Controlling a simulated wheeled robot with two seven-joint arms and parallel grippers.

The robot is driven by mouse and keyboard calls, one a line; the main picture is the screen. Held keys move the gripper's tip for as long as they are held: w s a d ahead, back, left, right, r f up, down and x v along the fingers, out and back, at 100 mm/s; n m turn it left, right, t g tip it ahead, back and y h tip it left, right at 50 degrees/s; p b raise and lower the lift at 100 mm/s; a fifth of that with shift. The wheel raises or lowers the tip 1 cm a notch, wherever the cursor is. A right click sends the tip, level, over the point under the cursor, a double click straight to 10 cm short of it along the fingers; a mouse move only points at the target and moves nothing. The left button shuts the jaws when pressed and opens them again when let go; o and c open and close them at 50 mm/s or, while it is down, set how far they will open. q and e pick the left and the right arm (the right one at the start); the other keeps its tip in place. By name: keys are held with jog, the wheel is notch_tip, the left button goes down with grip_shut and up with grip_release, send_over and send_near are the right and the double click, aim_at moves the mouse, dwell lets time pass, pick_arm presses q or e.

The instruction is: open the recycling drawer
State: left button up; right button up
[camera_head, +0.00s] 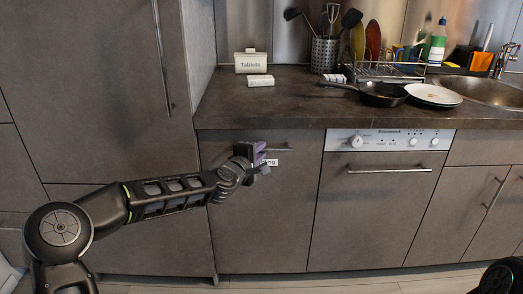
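The recycling drawer (265,220) is the grey-brown front under the counter, left of the dishwasher. It looks shut, flush with the fronts beside it. A white label on it shows only its last letters, "NG" (272,162); my gripper covers the rest. The drawer's bar handle (283,150) runs level near the top edge, and its left part is hidden. My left gripper (263,159) is at the left part of this handle, in front of the drawer. I cannot tell whether its fingers are apart or closed on the bar. My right gripper is out of view.
The dishwasher (370,209) with its own handle stands right of the drawer. A tall cabinet (110,100) stands to the left. The worktop (290,106) above holds a tablets box (250,63), a pan (382,95), plates and a dish rack. Floor shows along the bottom.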

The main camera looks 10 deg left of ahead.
pick_arm(q)
jog(key=shift+x, duration=0.9)
jog(key=shift+c, duration=0.6)
grip_shut()
